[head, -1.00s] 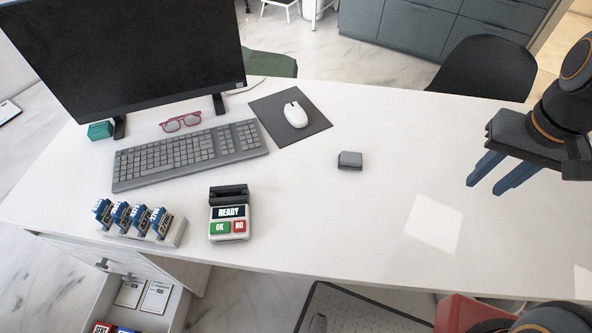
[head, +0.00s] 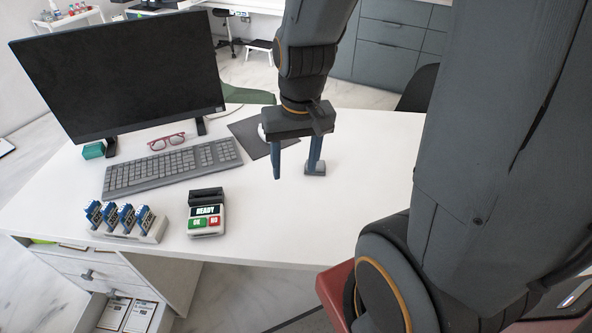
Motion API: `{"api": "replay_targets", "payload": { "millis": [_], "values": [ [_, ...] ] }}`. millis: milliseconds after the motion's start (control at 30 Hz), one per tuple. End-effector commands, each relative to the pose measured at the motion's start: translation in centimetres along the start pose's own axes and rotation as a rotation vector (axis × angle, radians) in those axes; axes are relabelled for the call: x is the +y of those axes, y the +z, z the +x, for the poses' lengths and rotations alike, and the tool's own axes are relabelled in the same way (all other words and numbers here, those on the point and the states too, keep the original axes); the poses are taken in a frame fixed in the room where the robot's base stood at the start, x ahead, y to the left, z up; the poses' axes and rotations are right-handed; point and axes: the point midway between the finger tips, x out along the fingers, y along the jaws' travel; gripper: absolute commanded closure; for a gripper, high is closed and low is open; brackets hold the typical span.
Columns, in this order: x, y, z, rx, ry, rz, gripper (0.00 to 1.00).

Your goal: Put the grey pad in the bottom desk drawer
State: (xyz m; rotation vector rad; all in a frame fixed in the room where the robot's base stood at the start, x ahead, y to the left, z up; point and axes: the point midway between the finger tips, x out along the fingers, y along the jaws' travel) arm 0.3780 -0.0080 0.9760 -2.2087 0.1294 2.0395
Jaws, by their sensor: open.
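The small grey pad (head: 316,171) lies on the white desk (head: 250,225), right of the black mouse mat. My gripper (head: 295,175) is open above the desk, pointing down. Its right finger overlaps the pad in the picture and hides part of it; I cannot tell if they touch. The left finger is to the left of the pad with bare desk behind it. The bottom desk drawer (head: 98,309) is pulled open at the lower left, with framed cards inside; its lower part is cut off by the picture edge.
A monitor (head: 120,75), keyboard (head: 172,167), red glasses (head: 166,141) and teal box (head: 93,151) stand on the left. A card terminal (head: 206,213) and a rack of blue items (head: 126,220) are near the front edge. The mouse mat (head: 248,138) is partly behind my gripper.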

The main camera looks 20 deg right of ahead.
Motion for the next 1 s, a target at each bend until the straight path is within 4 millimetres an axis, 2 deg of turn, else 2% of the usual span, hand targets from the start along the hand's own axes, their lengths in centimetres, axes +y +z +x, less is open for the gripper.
{"api": "replay_targets", "payload": {
  "millis": [167, 300, 500, 600, 733, 1000],
  "values": [
    [3.6, -3.4, 2.7, -0.105, -0.083, 0.519, 0.47],
    [7.3, -6.8, 5.4, -0.204, -0.184, 1.014, 0.47],
    [12.9, -11.0, 8.7, -0.32, -0.338, 1.58, 0.47],
    [15.0, -12.3, 9.8, -0.359, -0.397, 1.757, 0.47],
    [16.6, -13.2, 10.6, -0.388, -0.443, 1.876, 0.47],
    [15.7, -13.8, 12.7, -0.396, -0.453, 1.904, 0.47]
  ]
}}
